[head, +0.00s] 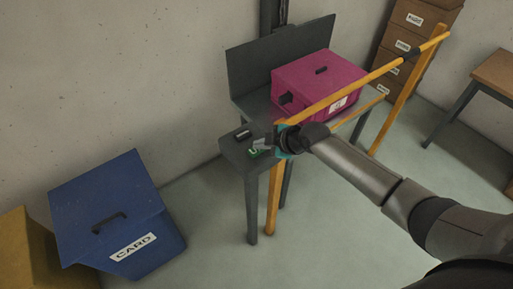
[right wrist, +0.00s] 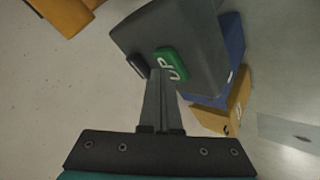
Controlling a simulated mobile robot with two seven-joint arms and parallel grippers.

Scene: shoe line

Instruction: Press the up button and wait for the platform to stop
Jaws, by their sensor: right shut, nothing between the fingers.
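The green up button (head: 254,153), lettered "UP" in the right wrist view (right wrist: 173,64), sits on a grey control panel (head: 232,152). A dark second button (head: 243,134) is beside it; it also shows in the right wrist view (right wrist: 137,66). My right gripper (head: 263,146) is shut and empty, its tips at the green button's near edge. I cannot tell whether they touch it or whether it is pressed in. A grey platform (head: 257,103) with a back plate bears a magenta box behind the panel. My left gripper is not in view.
Orange rails (head: 360,83) run beside the platform, close to my right arm. A blue bin marked "CARD" (head: 110,205) stands at the left, next to a yellow bin (head: 25,255). Brown drawers (head: 410,40) and a table (head: 497,72) stand at the right.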

